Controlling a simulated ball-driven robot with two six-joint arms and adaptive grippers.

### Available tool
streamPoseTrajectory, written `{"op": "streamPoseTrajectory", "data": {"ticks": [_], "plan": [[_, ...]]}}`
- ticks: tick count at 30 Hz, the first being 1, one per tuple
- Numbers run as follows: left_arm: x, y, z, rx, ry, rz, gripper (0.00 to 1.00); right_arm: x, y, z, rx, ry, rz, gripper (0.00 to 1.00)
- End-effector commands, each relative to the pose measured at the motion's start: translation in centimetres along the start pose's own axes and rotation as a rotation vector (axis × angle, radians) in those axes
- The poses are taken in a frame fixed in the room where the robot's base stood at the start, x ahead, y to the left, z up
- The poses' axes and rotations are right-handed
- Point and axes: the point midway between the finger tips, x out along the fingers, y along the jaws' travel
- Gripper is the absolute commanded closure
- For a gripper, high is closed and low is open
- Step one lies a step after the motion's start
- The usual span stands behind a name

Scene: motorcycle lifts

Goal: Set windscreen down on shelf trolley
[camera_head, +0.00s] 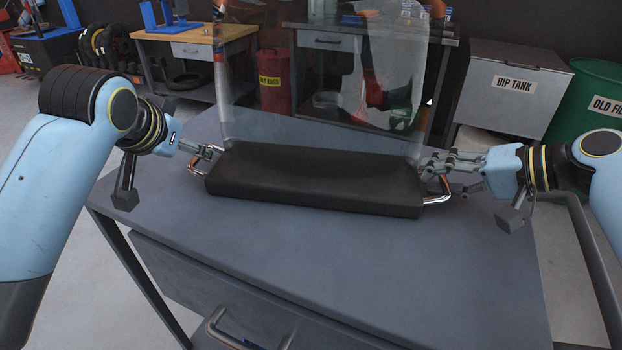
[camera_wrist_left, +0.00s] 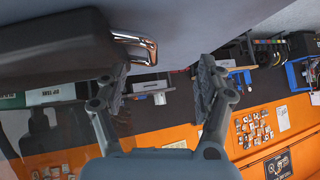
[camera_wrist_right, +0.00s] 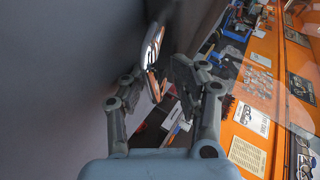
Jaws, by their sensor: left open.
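The windscreen is a clear upright pane (camera_head: 320,90) on a thick black base (camera_head: 315,180) with a chrome handle at each end. Its base appears to rest on the grey top of the shelf trolley (camera_head: 270,245). My left gripper (camera_head: 212,151) is open beside the left handle (camera_head: 196,166); in the left wrist view that handle (camera_wrist_left: 135,44) lies just beyond the parted fingertips (camera_wrist_left: 160,80). My right gripper (camera_head: 432,168) is at the right handle (camera_head: 440,195); in the right wrist view its fingers (camera_wrist_right: 153,82) are parted, with the handle (camera_wrist_right: 152,50) between and beyond them.
The trolley top is bare in front of the windscreen. A drawer handle (camera_head: 232,338) shows below its front edge. Behind stand a wooden-topped bench (camera_head: 195,35), a red bin (camera_head: 274,80), a dip tank (camera_head: 515,85) and a green drum (camera_head: 590,105).

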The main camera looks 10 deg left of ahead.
Motion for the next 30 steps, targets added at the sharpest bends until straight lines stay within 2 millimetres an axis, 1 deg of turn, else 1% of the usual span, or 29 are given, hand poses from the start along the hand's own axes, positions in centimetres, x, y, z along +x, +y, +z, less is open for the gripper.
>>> {"op": "streamPoseTrajectory", "data": {"ticks": [3,8,11,18,21,25,30], "plan": [[-1.5,-0.1,0.0,0.001,0.001,-0.002,0.28,0.1,0.3,0.2,0.004,-0.005,0.003,0.71],[-2.4,-0.1,0.1,0.001,-0.001,-0.002,0.28,-0.2,0.3,0.2,0.002,-0.004,0.003,0.71],[-2.6,-0.1,0.1,0.002,0.0,-0.003,0.28,-1.2,0.3,0.1,0.001,-0.001,0.004,0.71],[-2.5,-0.1,0.0,0.002,-0.001,-0.003,0.28,-5.2,0.2,0.1,-0.001,0.0,0.004,0.71],[-2.5,-0.1,0.0,0.002,-0.001,-0.003,0.28,-6.6,0.2,0.0,0.0,0.001,0.003,0.71],[-2.5,-0.1,0.0,0.002,-0.001,-0.003,0.28,-7.7,0.1,0.0,0.0,0.001,0.002,0.71],[-2.5,-0.1,0.0,0.002,-0.001,-0.003,0.28,-8.1,0.1,0.1,0.001,0.0,0.0,0.71]]}}
